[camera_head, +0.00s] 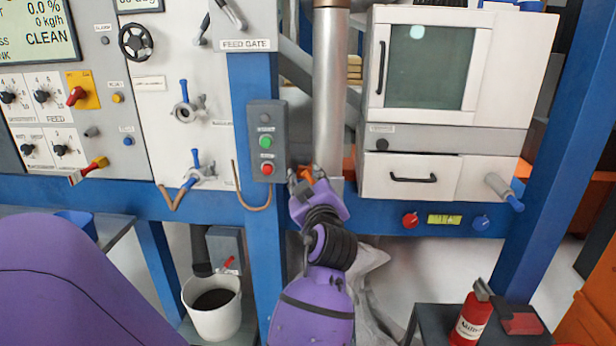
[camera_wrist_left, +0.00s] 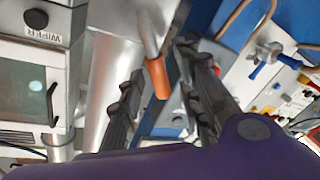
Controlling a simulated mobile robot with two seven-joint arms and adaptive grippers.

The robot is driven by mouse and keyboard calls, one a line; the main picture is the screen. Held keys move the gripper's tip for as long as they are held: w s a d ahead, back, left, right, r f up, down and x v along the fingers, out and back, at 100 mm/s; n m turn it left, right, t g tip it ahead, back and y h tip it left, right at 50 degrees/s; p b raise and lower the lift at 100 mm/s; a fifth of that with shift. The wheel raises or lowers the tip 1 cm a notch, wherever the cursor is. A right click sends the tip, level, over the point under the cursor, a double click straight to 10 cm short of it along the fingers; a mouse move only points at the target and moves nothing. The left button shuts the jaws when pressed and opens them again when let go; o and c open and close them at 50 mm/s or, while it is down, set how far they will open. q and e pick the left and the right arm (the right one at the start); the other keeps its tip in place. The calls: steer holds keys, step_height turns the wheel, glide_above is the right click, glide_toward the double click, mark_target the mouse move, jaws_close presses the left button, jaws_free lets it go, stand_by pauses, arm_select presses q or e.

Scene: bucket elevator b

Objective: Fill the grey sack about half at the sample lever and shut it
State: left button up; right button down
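The sample lever, a metal rod with an orange grip (camera_head: 305,173), sits at the foot of the steel pipe. In the left wrist view, the orange grip (camera_wrist_left: 157,78) lies between my left gripper's fingers. My left gripper (camera_head: 306,178) is open around it, with its fingers apart; I cannot tell whether either touches it. A pale grey sack (camera_head: 372,262) shows below the pipe, largely hidden behind my left arm. Its mouth and fill level cannot be seen. My right gripper is in neither view.
A button box (camera_head: 266,140) is on the blue post left of the lever. A white cabinet (camera_head: 410,150) with a drawer stands right of the pipe. A white bucket (camera_head: 213,305) with dark contents is lower left. A red bottle (camera_head: 472,318) stands on a dark stand lower right.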

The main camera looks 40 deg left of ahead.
arm_select(q)
steer(key=shift+w+a, duration=0.25)
steer(key=shift+a, duration=0.1)
jaws_close()
steer(key=shift+w+d, duration=0.1)
steer(key=shift+d, duration=0.05)
steer(key=m, duration=0.1)
steer(key=w+d+m, duration=0.1)
steer(key=shift+r+m+t, duration=0.3)
steer(key=shift+r+m, duration=0.05)
steer(key=shift+m, duration=0.05)
steer(key=shift+w+d+r+m+t+y, duration=0.1)
steer(key=shift+w+d+m+t, duration=0.15)
steer(key=shift+m, duration=0.5)
steer(key=shift+w+d+r+m+t+y, duration=0.1)
steer(key=shift+w+d+m+t, duration=0.2)
steer(key=shift+m, duration=0.4)
steer(key=shift+w+d+r+m+t+y, duration=0.15)
steer(key=shift+d+m, duration=0.2)
steer(key=shift+m, duration=0.4)
